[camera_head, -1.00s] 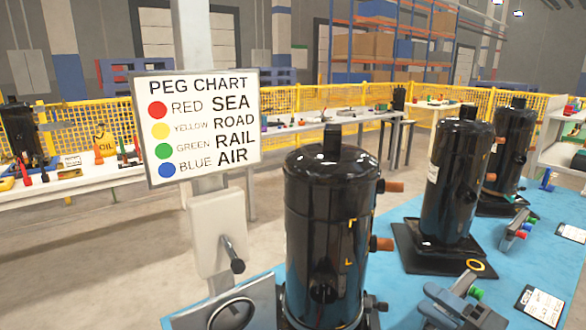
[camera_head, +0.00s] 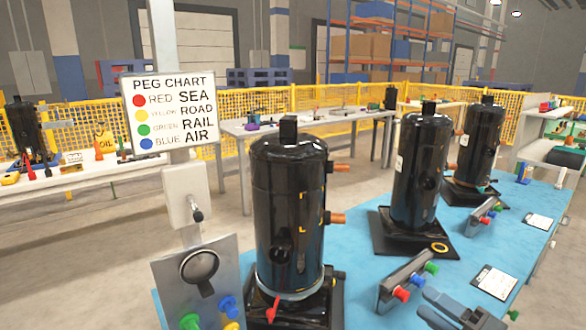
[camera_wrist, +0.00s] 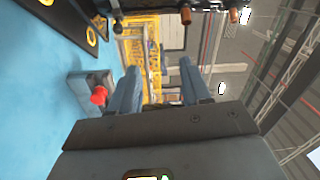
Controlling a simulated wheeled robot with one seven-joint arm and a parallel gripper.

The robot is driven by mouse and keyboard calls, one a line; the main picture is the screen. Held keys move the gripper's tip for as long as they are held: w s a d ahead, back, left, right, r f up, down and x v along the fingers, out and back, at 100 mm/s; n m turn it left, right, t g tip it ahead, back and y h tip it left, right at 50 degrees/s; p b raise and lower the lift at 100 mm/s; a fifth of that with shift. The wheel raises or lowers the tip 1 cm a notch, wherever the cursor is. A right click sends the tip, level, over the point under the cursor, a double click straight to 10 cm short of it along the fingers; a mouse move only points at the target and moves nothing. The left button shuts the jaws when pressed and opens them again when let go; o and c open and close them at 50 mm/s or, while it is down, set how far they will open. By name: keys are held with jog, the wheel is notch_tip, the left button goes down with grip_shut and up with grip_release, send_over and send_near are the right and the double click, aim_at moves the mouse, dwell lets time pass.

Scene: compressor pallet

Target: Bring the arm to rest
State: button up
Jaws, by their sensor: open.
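My gripper (camera_head: 438,308) shows at the bottom right of the head view, low over the front of the blue pallet top (camera_head: 372,262). In the wrist view my gripper (camera_wrist: 158,80) has its two blue-grey fingers apart, with nothing between them. A small grey block with a red peg (camera_wrist: 98,95) shows beside the left finger in that view. Most of my arm is out of the head view.
Three black compressors stand on the blue top: near (camera_head: 288,205), middle (camera_head: 420,175) and far (camera_head: 475,145). A chart post (camera_head: 172,110) rises at left.

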jog(key=s+a+f+h, duration=0.1)
jog(key=s+f, duration=0.2)
jog(key=f, duration=0.1)
jog(key=s+f+h, duration=0.2)
jog(key=s+f, duration=0.1)
jog(key=s+a+f+g+h+b, duration=0.1)
jog(key=s+f, duration=0.2)
jog(key=f, duration=0.1)
jog(key=shift+a+f+m, duration=0.3)
jog(key=s+f+n+g+h, duration=0.1)
jog(key=s+f+h, duration=0.4)
jog(key=s, duration=0.8)
jog(key=s+r+n+h+b, duration=0.2)
jog(key=s+r+n, duration=0.1)
jog(key=s, duration=0.9)
jog(key=s+a+r+n+t, duration=0.1)
jog(key=s+a+r+n, duration=0.1)
jog(key=s+r+n, duration=0.3)
jog(key=s+r, duration=0.4)
jog(key=r, duration=0.2)
jog(key=shift+s+a+r+n+t+b, duration=0.15)
jog(key=shift+s+r+n+t+b, duration=0.1)
jog(key=shift+r+n+t+b, duration=0.15)
